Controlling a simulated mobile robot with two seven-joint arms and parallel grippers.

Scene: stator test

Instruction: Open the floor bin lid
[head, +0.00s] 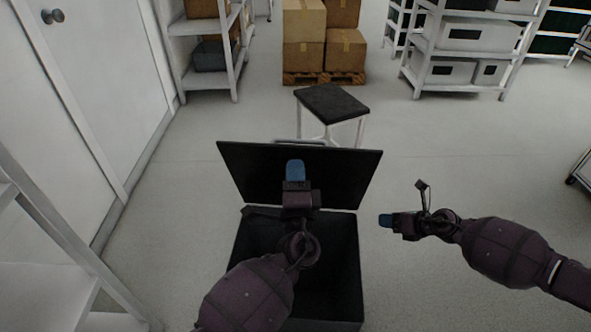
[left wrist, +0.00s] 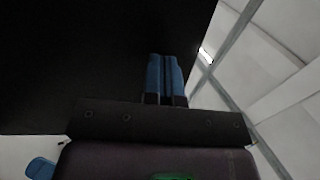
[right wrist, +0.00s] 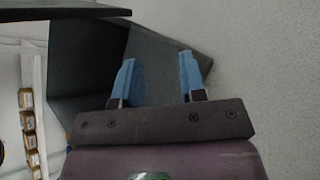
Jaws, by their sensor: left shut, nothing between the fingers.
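The black floor bin (head: 342,262) stands on the floor at the lower middle of the head view, its dark inside showing. Its lid (head: 350,178) is raised at the far side of the bin, standing up and leaning back. My left gripper (head: 295,168) is shut and empty, over the bin in front of the lid's inner face; I cannot tell whether it touches. In the left wrist view a dark surface (left wrist: 70,60), apparently the lid, fills the upper left. My right gripper (head: 384,220) is to the right of the bin; its fingers stand apart and empty in the right wrist view (right wrist: 157,78).
A black-topped stool (head: 330,102) stands just behind the lid. Cardboard boxes (head: 304,55) on a pallet and grey shelves (head: 450,72) are further back. A white shelf frame (head: 55,235) is close on the left. The floor right of the bin is clear.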

